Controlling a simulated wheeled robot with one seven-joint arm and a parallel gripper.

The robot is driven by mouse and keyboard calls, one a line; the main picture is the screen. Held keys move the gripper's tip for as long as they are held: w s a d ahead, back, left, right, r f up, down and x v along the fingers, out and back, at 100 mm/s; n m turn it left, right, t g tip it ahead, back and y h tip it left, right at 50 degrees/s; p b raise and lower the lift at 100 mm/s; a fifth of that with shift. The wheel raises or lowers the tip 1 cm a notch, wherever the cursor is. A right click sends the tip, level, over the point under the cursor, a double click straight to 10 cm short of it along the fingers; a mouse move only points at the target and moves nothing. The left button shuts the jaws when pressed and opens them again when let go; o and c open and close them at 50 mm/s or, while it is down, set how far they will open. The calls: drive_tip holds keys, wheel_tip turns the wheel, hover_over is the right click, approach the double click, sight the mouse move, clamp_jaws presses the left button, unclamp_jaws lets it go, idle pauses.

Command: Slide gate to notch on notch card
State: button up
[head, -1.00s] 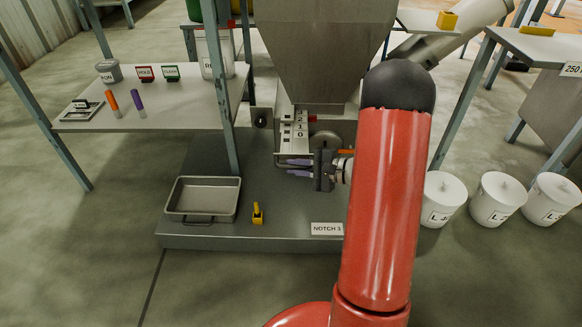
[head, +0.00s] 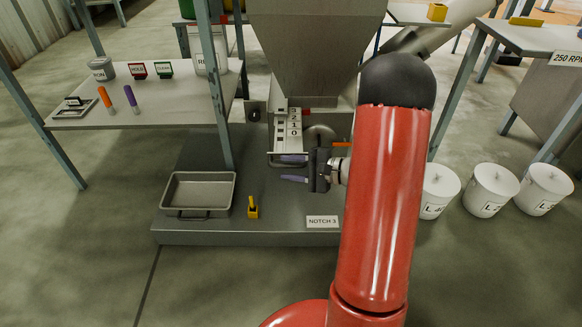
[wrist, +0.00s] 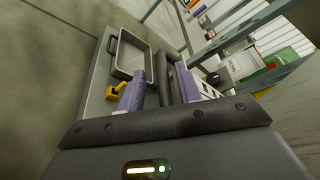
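The notch card (head: 323,222) lies on the platform's front edge and seems to read "NOTCH 3". The gate's pale numbered scale (head: 294,125) sits under the hopper, with 2, 1 and 0 readable. The gate's dark handle bar (head: 272,162) projects at its front. My gripper (head: 293,168) is at this handle with its purple fingers spread. In the wrist view, my gripper (wrist: 160,88) has one finger on each side of the dark handle (wrist: 166,72), with a gap visible on the left. Contact with the right finger is unclear. The gate's exact notch is unclear.
A metal hopper (head: 305,50) stands above the gate. A grey tray (head: 166,193) and a yellow object (head: 252,208) sit on the platform (head: 200,232). A side table (head: 165,105) holds markers and small signs. White lidded buckets (head: 492,190) stand right.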

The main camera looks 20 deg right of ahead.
drive_tip(key=v, duration=0.7)
drive_tip(key=shift+s+d+p, duration=0.25)
drive_tip(key=shift+d+p, duration=0.05)
drive_tip(key=shift+p, duration=0.05)
drive_tip(key=shift+r, duration=0.1)
